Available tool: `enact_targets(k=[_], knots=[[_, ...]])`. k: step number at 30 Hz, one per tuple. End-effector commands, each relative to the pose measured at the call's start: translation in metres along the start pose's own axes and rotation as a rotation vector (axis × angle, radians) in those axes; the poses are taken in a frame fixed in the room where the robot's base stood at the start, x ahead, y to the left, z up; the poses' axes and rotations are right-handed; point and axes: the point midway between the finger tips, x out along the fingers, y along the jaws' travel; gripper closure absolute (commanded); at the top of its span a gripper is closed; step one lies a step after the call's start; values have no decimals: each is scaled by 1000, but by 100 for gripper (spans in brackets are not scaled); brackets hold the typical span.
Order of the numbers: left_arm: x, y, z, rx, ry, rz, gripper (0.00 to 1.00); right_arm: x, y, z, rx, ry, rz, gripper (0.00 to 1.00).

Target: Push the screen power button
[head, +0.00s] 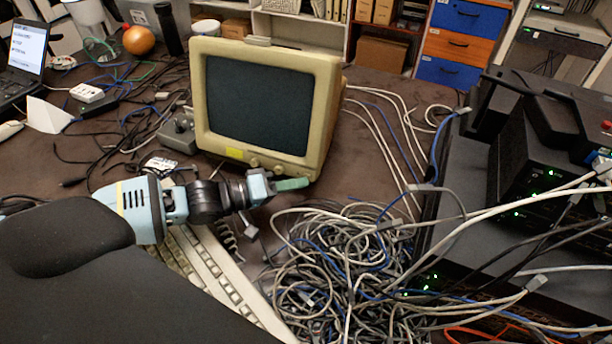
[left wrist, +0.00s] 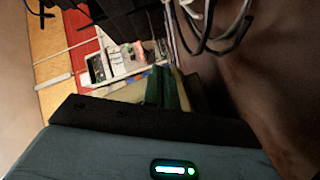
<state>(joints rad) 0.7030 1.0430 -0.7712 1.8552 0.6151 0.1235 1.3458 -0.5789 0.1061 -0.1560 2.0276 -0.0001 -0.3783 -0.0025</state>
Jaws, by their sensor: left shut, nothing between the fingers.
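The screen is a beige, boxy monitor (head: 320,130) with a dark, blank display, standing on the brown table in the head view. Small round knobs (head: 253,162) sit along its lower bezel, near a yellow label. I cannot tell which control is the power button. My left gripper (head: 292,184) is shut and empty, with its green fingertips just in front of the monitor's lower right edge. I cannot tell whether they touch it. The green fingers (left wrist: 167,88) also show in the left wrist view, against a beige surface. My right gripper is not in view.
A beige keyboard (head: 215,265) lies under my left arm. A large cable tangle (head: 335,270) fills the table right of it. Black network equipment (head: 530,160) with green lights stands at the right. A grey joystick box (head: 178,132) sits left of the monitor.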

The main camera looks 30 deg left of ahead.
Motion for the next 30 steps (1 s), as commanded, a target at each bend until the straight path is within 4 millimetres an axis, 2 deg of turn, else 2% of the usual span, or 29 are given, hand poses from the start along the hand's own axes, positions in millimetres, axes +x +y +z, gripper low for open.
enact_targets(k=[30], knots=[[6,-5,-5,0,0,0,100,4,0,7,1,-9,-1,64]])
